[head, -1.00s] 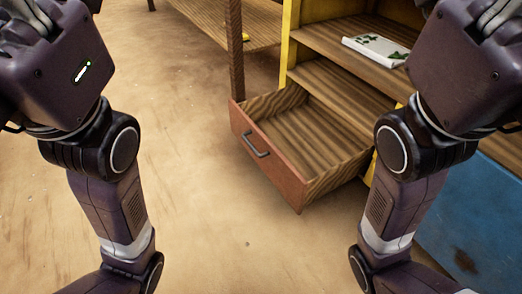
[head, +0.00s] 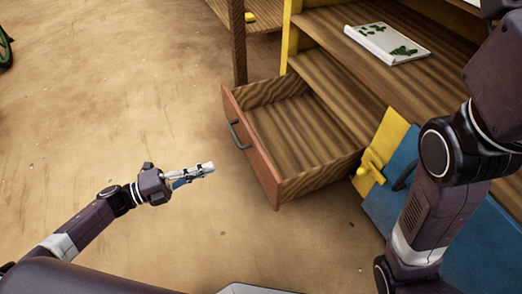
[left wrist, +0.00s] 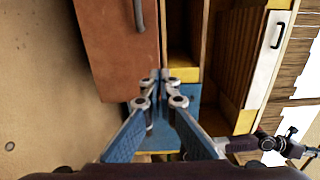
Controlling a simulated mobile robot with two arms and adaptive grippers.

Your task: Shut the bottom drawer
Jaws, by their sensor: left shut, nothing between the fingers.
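The bottom drawer (head: 307,122) is pulled well out of the wooden cabinet and looks empty. Its reddish-brown front (head: 262,160) carries a dark grey bar handle (head: 238,134). My left gripper (head: 208,168) is shut and empty, in front of the drawer front and apart from it in the head view. In the left wrist view, my shut fingertips (left wrist: 160,78) appear beside the edge of the drawer front (left wrist: 112,55), with the handle (left wrist: 139,14) at the top.
A white sheet with green marks (head: 390,43) lies on the shelf above the drawer. A blue panel (head: 455,235) and a yellow piece (head: 383,150) stand right of the drawer.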

